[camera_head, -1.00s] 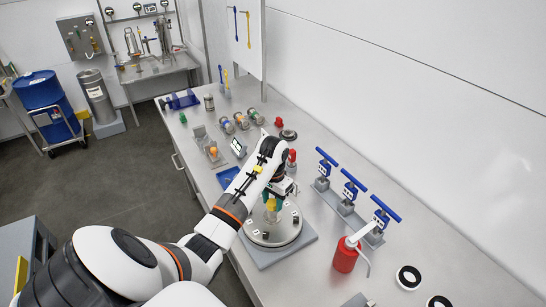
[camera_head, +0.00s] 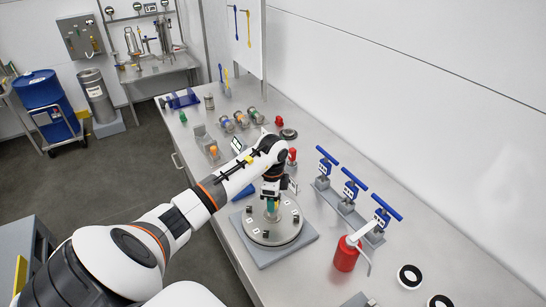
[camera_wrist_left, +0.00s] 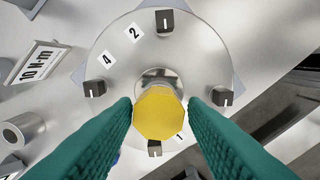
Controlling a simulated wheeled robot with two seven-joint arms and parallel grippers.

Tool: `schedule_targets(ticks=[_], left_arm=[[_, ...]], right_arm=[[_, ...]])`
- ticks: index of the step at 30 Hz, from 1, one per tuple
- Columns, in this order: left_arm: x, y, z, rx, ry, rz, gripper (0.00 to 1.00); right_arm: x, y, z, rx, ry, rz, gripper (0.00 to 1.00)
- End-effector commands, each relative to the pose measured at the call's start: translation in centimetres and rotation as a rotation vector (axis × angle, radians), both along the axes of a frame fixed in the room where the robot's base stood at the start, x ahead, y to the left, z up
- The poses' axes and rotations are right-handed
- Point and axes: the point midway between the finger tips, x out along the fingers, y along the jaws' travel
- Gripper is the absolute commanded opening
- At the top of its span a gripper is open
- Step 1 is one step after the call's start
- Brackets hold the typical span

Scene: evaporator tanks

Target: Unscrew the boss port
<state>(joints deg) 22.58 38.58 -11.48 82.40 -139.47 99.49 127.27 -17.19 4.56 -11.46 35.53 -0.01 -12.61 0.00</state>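The boss port is a yellow many-sided cap (camera_wrist_left: 160,113) on a metallic stem. It stands at the middle of a round steel plate (camera_head: 257,236). My left gripper (camera_head: 272,207) is above the plate, pointing down. In the left wrist view its two green fingers (camera_wrist_left: 160,110) are on either side of the yellow cap, with thin gaps seeming to show at both sides, so it looks open around the cap. In the head view the fingers hide most of the cap. My right gripper is not in view.
Dark blocks and number labels ring the plate, including a label "4" (camera_wrist_left: 107,58). A "10 N·m" sign (camera_wrist_left: 40,64) stands beside it. A red bottle (camera_head: 345,256) and blue-handled valves (camera_head: 351,190) stand to the right. Small fittings lie farther back on the bench.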

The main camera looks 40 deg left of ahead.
Motion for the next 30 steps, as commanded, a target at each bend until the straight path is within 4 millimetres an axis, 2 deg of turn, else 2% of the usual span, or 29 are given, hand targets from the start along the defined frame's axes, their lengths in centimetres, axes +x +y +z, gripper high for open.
schedule_targets(ticks=[3,10,16,22,30], left_arm=[[0.0,0.2,-0.2,0.005,0.000,-0.182,0.39],[0.0,0.2,-0.2,0.004,-0.001,-0.377,0.39],[0.0,0.2,-0.2,0.003,0.000,-0.667,0.39],[0.0,0.1,-0.2,0.002,-0.001,-0.809,0.39],[0.0,0.1,-0.2,0.001,-0.002,-1.158,0.39]], right_arm=[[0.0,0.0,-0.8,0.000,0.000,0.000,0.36],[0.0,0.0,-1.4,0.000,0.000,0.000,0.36],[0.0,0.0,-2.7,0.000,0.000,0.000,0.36],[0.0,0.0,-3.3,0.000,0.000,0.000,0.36],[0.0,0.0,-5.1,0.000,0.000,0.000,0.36]])
